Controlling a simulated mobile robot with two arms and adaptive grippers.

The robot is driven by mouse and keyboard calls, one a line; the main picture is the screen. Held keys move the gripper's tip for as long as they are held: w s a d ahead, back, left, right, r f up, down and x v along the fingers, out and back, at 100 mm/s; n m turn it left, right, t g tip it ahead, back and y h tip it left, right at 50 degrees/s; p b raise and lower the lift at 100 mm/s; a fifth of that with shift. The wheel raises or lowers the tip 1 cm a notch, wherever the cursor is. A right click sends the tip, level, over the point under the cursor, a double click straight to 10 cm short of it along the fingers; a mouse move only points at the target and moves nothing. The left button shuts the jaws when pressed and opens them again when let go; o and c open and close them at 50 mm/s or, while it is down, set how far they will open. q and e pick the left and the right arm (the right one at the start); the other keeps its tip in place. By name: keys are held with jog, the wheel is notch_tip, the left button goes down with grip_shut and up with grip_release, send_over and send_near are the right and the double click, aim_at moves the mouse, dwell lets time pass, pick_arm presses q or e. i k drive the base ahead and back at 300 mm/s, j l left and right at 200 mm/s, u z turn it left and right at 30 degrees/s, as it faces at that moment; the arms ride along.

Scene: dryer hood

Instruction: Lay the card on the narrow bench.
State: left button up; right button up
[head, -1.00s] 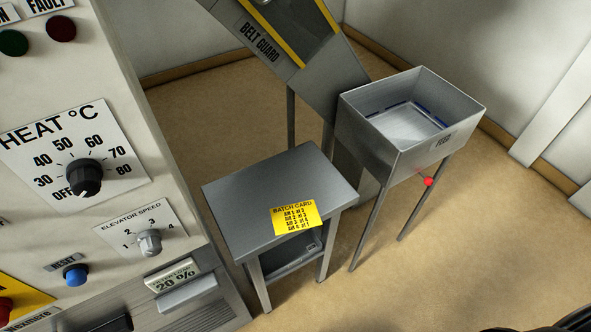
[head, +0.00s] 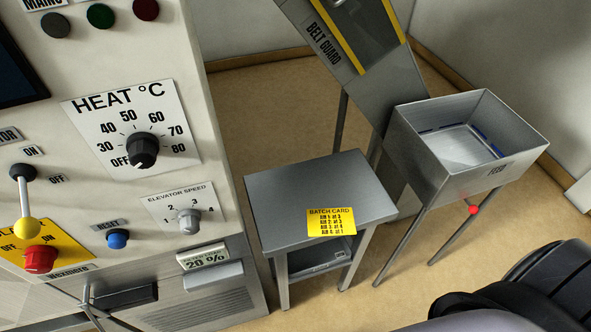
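The yellow batch card (head: 331,228) with black print lies on the top of the small grey metal bench (head: 300,192), close to its front edge. Its printed face is up. The bench stands on the floor between the control cabinet and the hopper. No gripper is touching the card. A dark, rounded part of my own arm shows at the bottom right, but neither gripper shows in the head view.
The control cabinet (head: 190,135) with knobs and buttons fills the left. A metal feed hopper (head: 440,170) on legs, with a red knob (head: 473,210), stands right of the bench. The belt guard (head: 350,50) slopes behind. Most of the benchtop is clear.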

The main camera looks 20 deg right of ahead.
aim_at(323, 204)
jog(key=k+l+u, duration=0.1)
jog(key=l+u, duration=0.15)
jog(key=l, duration=0.2)
jog(key=k+l+u, duration=0.1)
jog(key=l+u, duration=0.15)
jog(key=l, duration=0.15)
jog(key=k+l+u, duration=0.15)
jog(key=l+u, duration=0.15)
jog(key=k+l+u, duration=0.25)
jog(key=l, duration=0.2)
jog(key=k+l, duration=0.15)
jog(key=l, duration=0.15)
jog(key=k+l, duration=0.2)
jog(key=l, duration=0.1)
